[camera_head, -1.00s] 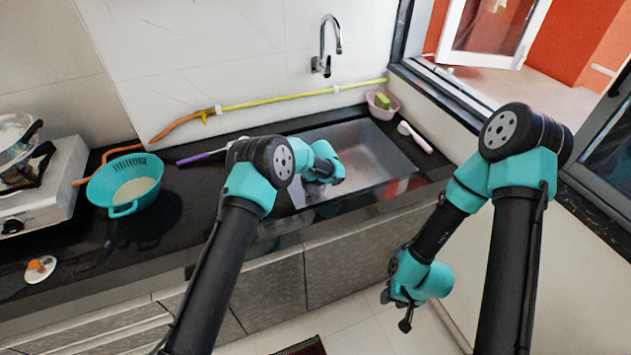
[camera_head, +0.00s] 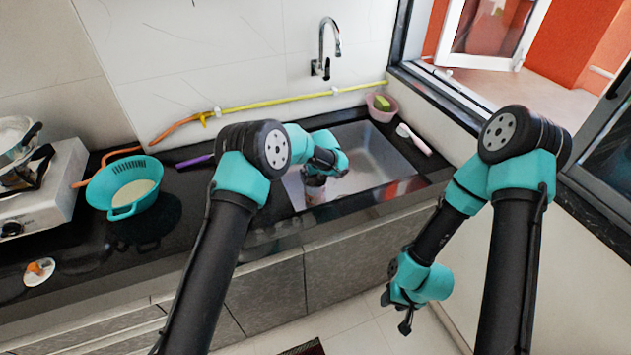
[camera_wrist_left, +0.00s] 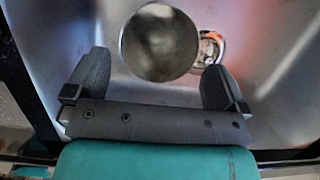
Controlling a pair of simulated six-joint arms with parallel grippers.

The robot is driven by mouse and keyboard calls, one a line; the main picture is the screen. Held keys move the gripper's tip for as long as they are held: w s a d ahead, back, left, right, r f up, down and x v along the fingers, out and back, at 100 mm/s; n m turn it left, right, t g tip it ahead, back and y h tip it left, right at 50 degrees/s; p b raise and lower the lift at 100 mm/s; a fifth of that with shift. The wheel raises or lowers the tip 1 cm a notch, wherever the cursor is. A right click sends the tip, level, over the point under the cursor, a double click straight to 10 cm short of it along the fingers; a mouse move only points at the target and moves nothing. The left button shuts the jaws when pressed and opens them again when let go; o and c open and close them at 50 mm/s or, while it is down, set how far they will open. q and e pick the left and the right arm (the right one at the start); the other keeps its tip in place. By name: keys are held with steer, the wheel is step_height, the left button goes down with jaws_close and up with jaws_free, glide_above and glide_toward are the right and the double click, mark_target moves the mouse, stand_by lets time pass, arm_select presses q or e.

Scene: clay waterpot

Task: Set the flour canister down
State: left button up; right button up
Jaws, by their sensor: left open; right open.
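The flour canister (camera_head: 314,191) stands in the sink basin, partly hidden by my left gripper (camera_head: 314,176). In the left wrist view, its round, grey, shiny top (camera_wrist_left: 160,42) shows between and beyond the open fingers of my left gripper (camera_wrist_left: 156,68). The fingers are apart on either side, with gaps to the canister. Its lower body is hidden in that view. My right gripper (camera_head: 396,306) is open and empty, hanging low in front of the cabinets.
The metal sink (camera_head: 372,157) has free floor to the right; its drain (camera_wrist_left: 208,48) shows beside the canister. A faucet (camera_head: 324,48) rises behind. A teal colander (camera_head: 124,187), a stove (camera_head: 42,190) and a pink bowl (camera_head: 382,108) stand on the dark counter.

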arm_select(q)
steer(key=v, duration=0.5)
steer(key=shift+r, duration=0.35)
steer(key=shift+s, duration=0.1)
